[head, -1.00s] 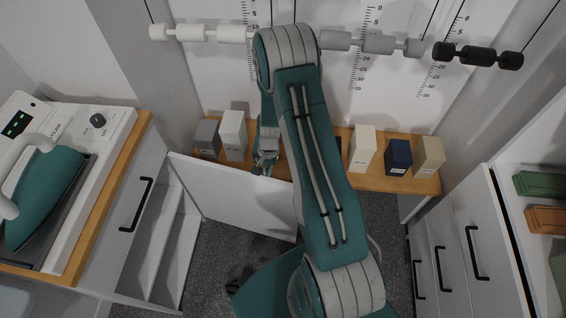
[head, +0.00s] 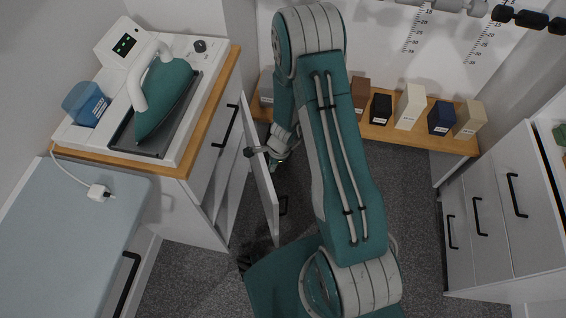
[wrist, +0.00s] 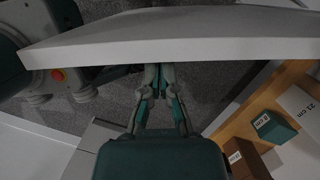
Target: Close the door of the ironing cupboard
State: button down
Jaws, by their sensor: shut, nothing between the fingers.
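The ironing cupboard (head: 205,185) stands at the left, with a wooden top. Its white door (head: 262,195) is partly open, jutting from the cupboard's far side toward the camera. My gripper (head: 262,153) is shut and empty, at the door's upper edge in the head view. In the wrist view, the shut fingers (wrist: 157,72) point at the edge of a white panel, the door (wrist: 180,38). The fingertips meet its edge in the picture; I cannot tell whether they touch it.
A teal iron (head: 165,95) on its station stands on the cupboard. A low wooden shelf (head: 400,135) with several boxes runs along the back. White drawers (head: 490,215) stand at the right. Grey floor lies between.

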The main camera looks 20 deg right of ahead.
jog(key=w+a+m, duration=0.1)
jog(key=a+m, duration=0.2)
jog(key=a, duration=0.6)
jog(key=v, duration=1.2)
jog(key=shift+d+t, duration=0.3)
jog(key=shift+d, duration=0.05)
jog(key=shift+s, duration=0.15)
jog(key=s+d+r+n+t, duration=0.1)
jog(key=s+r+n, duration=0.1)
jog(key=r+n, duration=0.6)
jog(key=s+d+r+n+t, duration=0.1)
jog(key=s+r+n, duration=0.2)
jog(key=r, duration=0.9)
jog(key=s+d+r+n+t+h, duration=0.2)
jog(key=s+d+r+n, duration=0.3)
jog(key=s+r+n, duration=0.5)
jog(key=s+r, duration=0.1)
jog(key=s, duration=0.2)
jog(key=shift+n+t+h, duration=0.3)
jog(key=shift+t+h, duration=0.1)
